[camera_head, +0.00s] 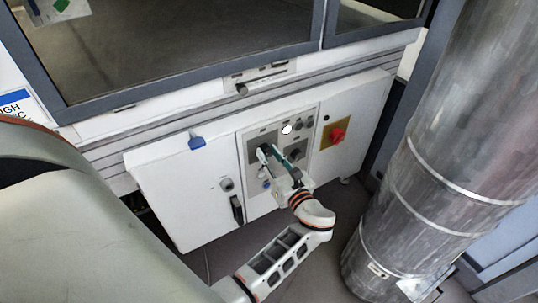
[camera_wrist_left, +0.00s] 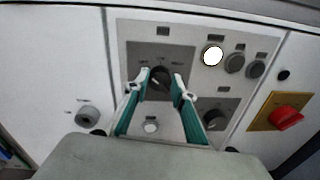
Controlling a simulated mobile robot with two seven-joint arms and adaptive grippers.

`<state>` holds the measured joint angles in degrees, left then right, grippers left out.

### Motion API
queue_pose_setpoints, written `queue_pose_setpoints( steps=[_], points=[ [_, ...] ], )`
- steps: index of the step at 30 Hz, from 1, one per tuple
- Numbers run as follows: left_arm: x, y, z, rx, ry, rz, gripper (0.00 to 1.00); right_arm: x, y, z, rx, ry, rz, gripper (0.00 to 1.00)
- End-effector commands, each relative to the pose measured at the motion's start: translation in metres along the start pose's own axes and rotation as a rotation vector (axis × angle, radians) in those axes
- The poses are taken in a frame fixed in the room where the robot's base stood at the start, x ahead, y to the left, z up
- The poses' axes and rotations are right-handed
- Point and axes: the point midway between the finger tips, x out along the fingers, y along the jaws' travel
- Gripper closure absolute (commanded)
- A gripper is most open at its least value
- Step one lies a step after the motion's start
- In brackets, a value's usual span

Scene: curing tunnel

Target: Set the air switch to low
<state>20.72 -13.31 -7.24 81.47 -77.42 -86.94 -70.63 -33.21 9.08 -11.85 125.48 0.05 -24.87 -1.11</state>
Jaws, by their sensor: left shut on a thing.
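A dark rotary knob (camera_wrist_left: 159,75), which I take to be the air switch, sits on a grey plate (camera_wrist_left: 137,55) on the cabinet's control panel. Small lettering stands above the knob, too small to read surely. My left gripper (camera_wrist_left: 161,82) has its teal-sided fingers on either side of the knob, shut on it. In the head view the left gripper (camera_head: 270,154) reaches the panel from below, and its fingers partly hide the knob. The knob's exact setting cannot be told. My right gripper is not in view.
A second dark knob (camera_wrist_left: 215,118) sits at lower right, below a lit white button (camera_wrist_left: 212,55) and dark round buttons. A red switch (camera_head: 338,135) on a yellow plate is farther right. A black handle (camera_head: 237,209) is on the left. A large metal duct (camera_head: 440,150) stands at right.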

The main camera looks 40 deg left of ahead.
Motion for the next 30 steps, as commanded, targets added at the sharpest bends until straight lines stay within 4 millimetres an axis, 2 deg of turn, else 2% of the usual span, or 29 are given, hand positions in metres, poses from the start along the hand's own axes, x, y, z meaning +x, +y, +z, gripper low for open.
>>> queue_pose_setpoints(
  steps=[10,14,21,30],
  points=[
    [0.002,-0.001,0.01,0.178,0.007,-0.001,0.97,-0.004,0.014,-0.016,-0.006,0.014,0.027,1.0],
    [0.002,-0.001,0.01,0.293,0.014,-0.001,0.97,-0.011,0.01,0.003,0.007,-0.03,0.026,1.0],
    [0.002,-0.001,0.009,0.51,0.027,-0.001,0.97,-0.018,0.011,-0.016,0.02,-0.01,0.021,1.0],
    [0.002,-0.001,0.005,0.724,0.041,-0.002,0.97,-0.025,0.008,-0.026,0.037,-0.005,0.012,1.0]
  ],
)
